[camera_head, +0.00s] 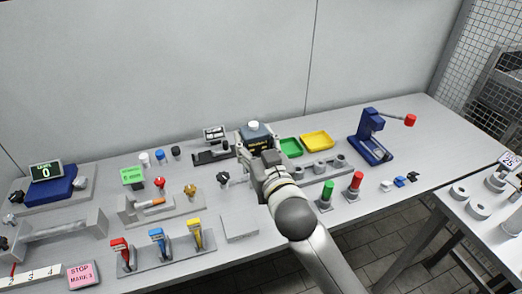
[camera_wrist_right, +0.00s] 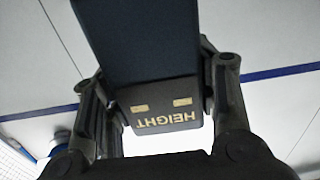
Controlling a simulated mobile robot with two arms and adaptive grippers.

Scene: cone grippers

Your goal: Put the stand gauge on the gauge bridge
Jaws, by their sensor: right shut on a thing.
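My right gripper (camera_head: 258,150) is over the back middle of the table, its arm coming in from the lower right. It is shut on a dark blue gauge (camera_head: 254,131) with a white round top. In the right wrist view the gauge (camera_wrist_right: 140,45) is between both fingers of the gripper (camera_wrist_right: 160,105), and its black end reads HEIGHT upside down. The gripper partly hides it in the head view, and I cannot tell whether it touches anything below. A low dark and grey fixture (camera_head: 205,157) with a small sign stands just left; I cannot tell whether it is the gauge bridge. My left gripper is out of view.
Green (camera_head: 290,147) and yellow (camera_head: 317,141) trays and a grey block with holes (camera_head: 322,169) stand right of the gripper. A blue press with a red knob (camera_head: 371,137) is farther right. Colored levers (camera_head: 157,242) stand front left. A bare grey plate (camera_head: 240,228) lies front middle.

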